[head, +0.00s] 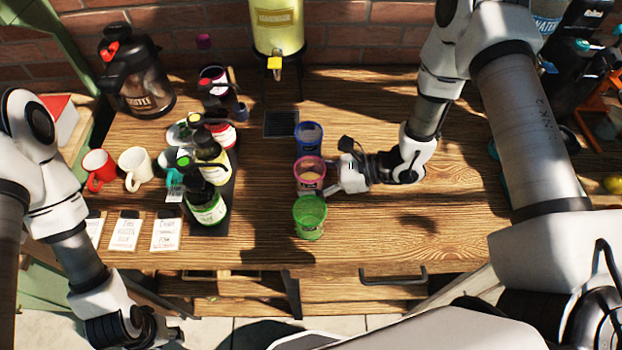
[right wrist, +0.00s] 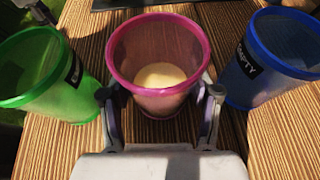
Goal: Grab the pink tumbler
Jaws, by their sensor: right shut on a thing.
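The pink tumbler (head: 309,180) stands upright on the wooden table, between a blue tumbler (head: 309,139) and a green tumbler (head: 310,215). Something pale shows inside it in the right wrist view (right wrist: 158,50). My right gripper (head: 326,178) comes from the right and is shut on the pink tumbler, one finger on each side. In the right wrist view the green tumbler (right wrist: 40,75) is on the left and the blue tumbler (right wrist: 270,60) on the right. My left gripper (head: 160,330) is low at the front left, off the table; its fingers are not clear.
Several bottles stand on a dark tray (head: 225,207) left of the tumblers. Red (head: 98,168) and white (head: 135,166) mugs, a black coffee jug (head: 135,75) and paper cards (head: 126,232) are further left. A yellow dispenser (head: 277,25) stands behind. The table's front right is clear.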

